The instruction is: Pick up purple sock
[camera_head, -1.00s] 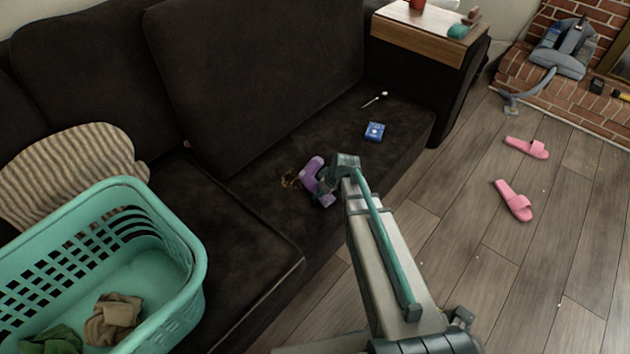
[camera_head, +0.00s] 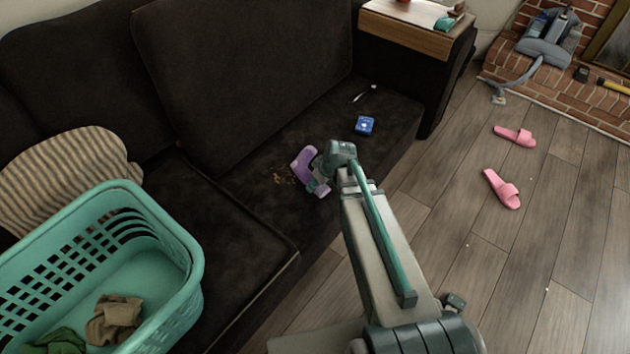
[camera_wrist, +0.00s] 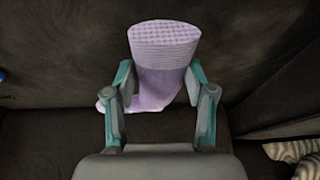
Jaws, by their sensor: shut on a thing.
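The purple sock (camera_head: 304,162) is at my gripper (camera_head: 318,182), over the right-hand seat of the dark couch in the head view. In the wrist view the sock (camera_wrist: 163,65) is pale purple with a ribbed, patterned cuff. It stands between the two fingers of my gripper (camera_wrist: 160,98), which are shut on it. Its lower part bends to the left in that view. In the head view my arm partly hides the fingers. I cannot tell exactly how far the sock is above the seat.
Brown crumbs (camera_head: 283,176) lie on the couch seat (camera_head: 235,205) beside the sock. A blue box (camera_head: 364,125) and a spoon (camera_head: 361,95) lie farther back. A teal laundry basket (camera_head: 180,235) with clothes stands at left. Pink slippers (camera_head: 503,188) lie on the floor at right.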

